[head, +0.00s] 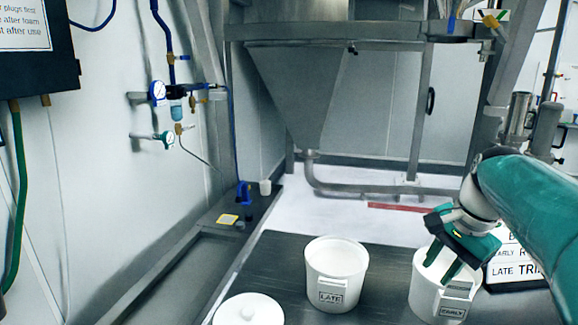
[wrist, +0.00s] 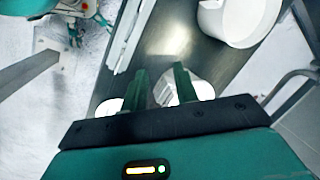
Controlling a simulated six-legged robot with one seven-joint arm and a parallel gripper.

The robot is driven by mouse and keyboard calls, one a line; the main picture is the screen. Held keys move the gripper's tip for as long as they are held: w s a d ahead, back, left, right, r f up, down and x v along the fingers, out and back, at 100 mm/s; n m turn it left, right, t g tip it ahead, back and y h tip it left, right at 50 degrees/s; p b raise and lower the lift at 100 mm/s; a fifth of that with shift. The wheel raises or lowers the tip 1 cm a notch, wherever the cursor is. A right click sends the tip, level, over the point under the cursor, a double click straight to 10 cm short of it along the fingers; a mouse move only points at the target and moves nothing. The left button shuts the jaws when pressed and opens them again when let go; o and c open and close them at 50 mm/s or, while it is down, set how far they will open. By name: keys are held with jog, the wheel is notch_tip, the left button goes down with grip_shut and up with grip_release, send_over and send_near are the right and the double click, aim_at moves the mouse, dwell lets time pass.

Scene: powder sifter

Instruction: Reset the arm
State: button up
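My gripper (head: 442,262) is in front of or over the white tub labelled EARLY (head: 424,297) at the right of the dark bench; I cannot tell its height. In the wrist view its two green fingers (wrist: 160,70) are apart with nothing gripped between them. A white tub labelled LATE (head: 338,283) stands upright, left of the EARLY tub. The wrist view shows a white tub (wrist: 240,22) at top right and white objects partly hidden behind the fingers.
A lettered sign (head: 506,266) stands right of the EARLY tub, partly covered by my arm. A steel hopper (head: 300,85) with a pipe rises behind the bench. Gauges and tubes (head: 170,95) are on the left wall.

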jog(key=s+a+f+n+t+h, duration=0.1)
jog(key=s+a+f+n, duration=0.3)
jog(key=s+a+n, duration=0.2)
jog(key=s+a+f+n+t, duration=0.2)
jog(key=s+a+f+n, duration=0.2)
jog(key=s+a+n, duration=0.2)
jog(key=s, duration=0.2)
jog(key=shift+s+a+f+h, duration=0.3)
jog(key=shift+a+f+h, duration=0.05)
jog(key=shift+h, duration=0.05)
